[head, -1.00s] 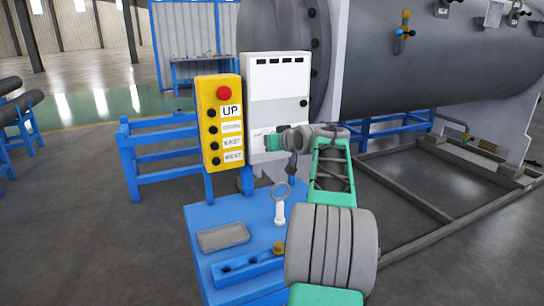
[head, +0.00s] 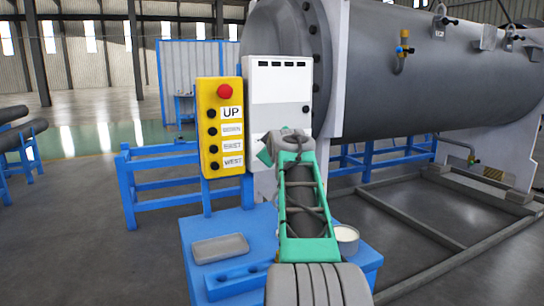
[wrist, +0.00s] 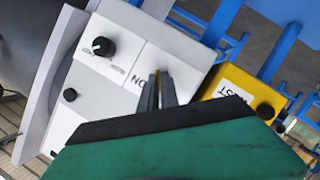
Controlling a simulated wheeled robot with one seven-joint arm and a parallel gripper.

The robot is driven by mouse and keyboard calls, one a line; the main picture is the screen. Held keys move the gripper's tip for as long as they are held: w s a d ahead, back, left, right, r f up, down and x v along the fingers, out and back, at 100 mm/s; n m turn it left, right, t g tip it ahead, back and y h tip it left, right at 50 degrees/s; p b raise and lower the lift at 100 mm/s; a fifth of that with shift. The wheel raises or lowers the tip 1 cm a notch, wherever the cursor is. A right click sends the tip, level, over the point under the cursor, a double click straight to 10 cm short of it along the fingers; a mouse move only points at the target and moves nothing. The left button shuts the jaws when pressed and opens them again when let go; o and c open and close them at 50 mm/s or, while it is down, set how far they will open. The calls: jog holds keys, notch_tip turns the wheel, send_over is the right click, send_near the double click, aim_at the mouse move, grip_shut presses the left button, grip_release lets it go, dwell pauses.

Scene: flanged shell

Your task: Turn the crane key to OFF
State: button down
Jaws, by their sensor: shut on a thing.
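The white control box (head: 265,100) stands upright beside the yellow button pendant. In the wrist view its face (wrist: 130,65) shows a black knob (wrist: 103,46) and, next to my fingers, a label that reads ON, upside down. My gripper (wrist: 159,78) is at this panel, its two grey fingers close together on a thin yellowish piece, the crane key (wrist: 158,84), of which only a sliver shows. Which way the key is turned cannot be told. In the head view my arm covers the lower box, the key and most of the gripper.
The yellow pendant (head: 220,130) with a red button is just left of the box. Below, a blue stand (head: 205,240) carries a grey tray (head: 220,248) and a white round container (head: 346,238). A large grey tank (head: 400,70) stands behind.

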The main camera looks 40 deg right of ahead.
dwell(0.5)
jog(key=c, duration=1.6)
grip_release()
jog(key=v, duration=0.7)
jog(key=shift+s+a+b, duration=0.25)
jog(key=shift+a+b, duration=0.05)
jog(key=shift+b, duration=0.1)
